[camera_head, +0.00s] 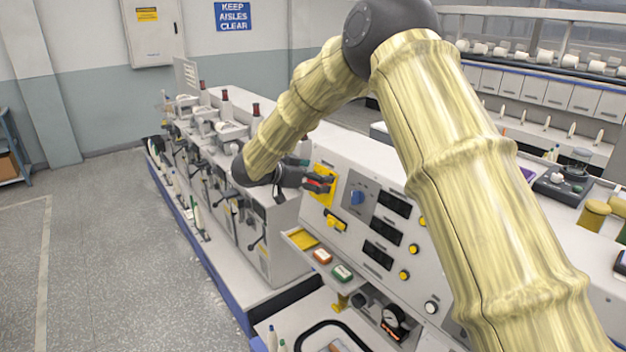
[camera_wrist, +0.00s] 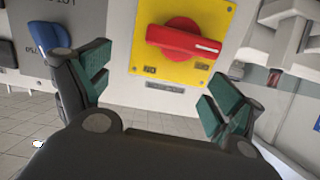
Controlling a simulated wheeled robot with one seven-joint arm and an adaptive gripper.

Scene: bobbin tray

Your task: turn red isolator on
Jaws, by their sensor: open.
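The red isolator (camera_wrist: 183,38) is a red rotary handle with a white mark on a yellow plate (camera_wrist: 212,14). In the wrist view it sits upper middle, its handle lying nearly level across the plate. In the head view the red handle (camera_head: 318,184) shows on the yellow plate (camera_head: 325,172) at the panel's left end, partly hidden by my gripper. My gripper (camera_wrist: 155,90) is open, with green-padded fingers spread to either side below the handle. Nothing is between the fingers.
A blue knob (camera_head: 357,197) sits right of the isolator on the grey panel; it also shows in the wrist view (camera_wrist: 48,37). A yellow switch (camera_head: 334,223) is just below. Dark displays (camera_head: 394,204) and yellow buttons lie further right. Machine parts (camera_wrist: 288,30) stand beside the plate.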

